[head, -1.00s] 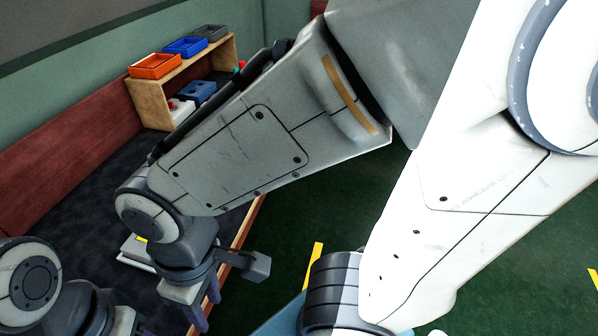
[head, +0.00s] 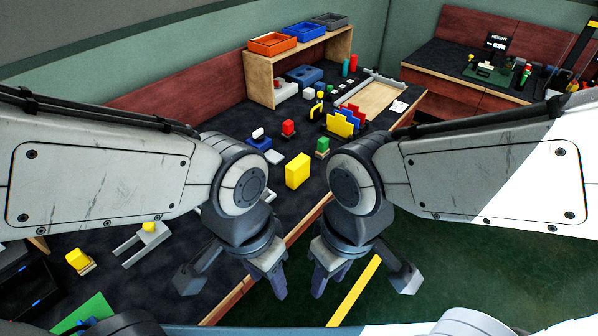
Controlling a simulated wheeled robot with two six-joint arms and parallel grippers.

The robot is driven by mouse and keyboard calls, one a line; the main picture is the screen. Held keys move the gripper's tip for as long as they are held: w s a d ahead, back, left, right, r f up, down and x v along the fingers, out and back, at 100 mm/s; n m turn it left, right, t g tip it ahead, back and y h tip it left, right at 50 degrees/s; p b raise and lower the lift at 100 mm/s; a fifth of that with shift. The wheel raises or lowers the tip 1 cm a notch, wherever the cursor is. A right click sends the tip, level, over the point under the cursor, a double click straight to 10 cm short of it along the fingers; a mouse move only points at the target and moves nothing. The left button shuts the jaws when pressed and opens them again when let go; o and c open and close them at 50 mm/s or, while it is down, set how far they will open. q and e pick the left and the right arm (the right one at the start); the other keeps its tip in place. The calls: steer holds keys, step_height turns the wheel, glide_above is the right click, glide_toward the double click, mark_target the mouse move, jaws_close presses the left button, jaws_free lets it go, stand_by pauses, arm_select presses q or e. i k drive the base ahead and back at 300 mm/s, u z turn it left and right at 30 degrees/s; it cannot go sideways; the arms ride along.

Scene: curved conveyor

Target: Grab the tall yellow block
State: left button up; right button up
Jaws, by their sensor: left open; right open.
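The tall yellow block (head: 298,170) stands upright on the dark worktop, near its front edge, between my two arms in the head view. My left gripper (head: 266,282) hangs below and left of the block in the picture, pointing down, open and empty. My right gripper (head: 328,281) hangs below and right of it, also open and empty. Both grippers are clear of the block. A smaller yellow block (head: 78,258) sits on a small base at the lower left.
Yellow and blue upright panels (head: 340,124) stand further back. A wooden shelf (head: 262,88) holds coloured trays. A second bench is at the right. Green floor lies in front.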

mark_target(298, 171)
steer(key=z, duration=1.3)
steer(key=i, duration=2.35)
steer(key=u, duration=3)
